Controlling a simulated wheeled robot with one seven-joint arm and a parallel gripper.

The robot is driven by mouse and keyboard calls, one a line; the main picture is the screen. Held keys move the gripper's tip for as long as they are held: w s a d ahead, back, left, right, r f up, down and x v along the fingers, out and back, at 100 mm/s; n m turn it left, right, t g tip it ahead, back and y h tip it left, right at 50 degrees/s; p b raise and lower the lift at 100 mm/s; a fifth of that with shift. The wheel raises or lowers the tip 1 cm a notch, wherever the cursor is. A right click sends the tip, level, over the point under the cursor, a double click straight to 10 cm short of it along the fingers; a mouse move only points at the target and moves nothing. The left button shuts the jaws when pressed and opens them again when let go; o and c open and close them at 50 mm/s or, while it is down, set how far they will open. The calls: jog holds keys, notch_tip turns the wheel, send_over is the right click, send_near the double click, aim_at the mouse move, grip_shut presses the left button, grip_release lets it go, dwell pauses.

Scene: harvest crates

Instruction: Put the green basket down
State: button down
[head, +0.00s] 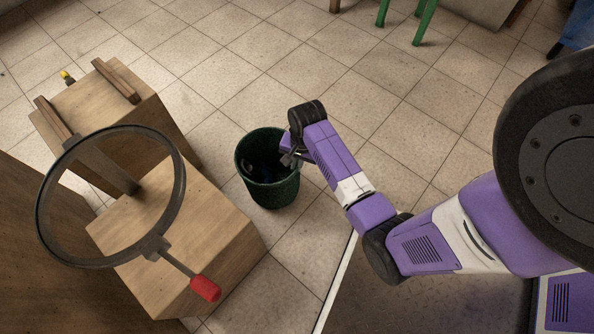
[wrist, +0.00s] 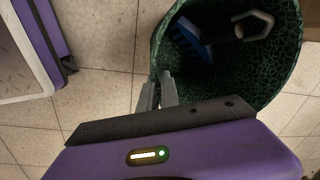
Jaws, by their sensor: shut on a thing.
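The green basket (head: 272,192) is a dark green, speckled round bin. It stands roughly upright near the middle of the head view, with its opening facing up. My gripper (head: 290,158) is at its right rim, shut on the rim. In the wrist view the fingers (wrist: 160,88) grip the wall of the basket (wrist: 228,86) at its edge. A blue toothed thing (wrist: 190,38) and a dark thing with a ring-shaped end (wrist: 254,25) lie inside. I cannot tell whether the basket's bottom touches the floor.
Wooden blocks (head: 205,245) stand left of the basket. A large dark ring with a red handle (head: 205,288) is in front of them. Green legs (head: 424,22) show at the top. The tiled floor (head: 340,95) behind the basket is clear.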

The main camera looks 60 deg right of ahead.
notch_tip(320, 180, down, 4)
jog(key=shift+f+b, duration=0.1)
jog(key=shift+b, duration=0.95)
jog(key=c, duration=1.6)
grip_release()
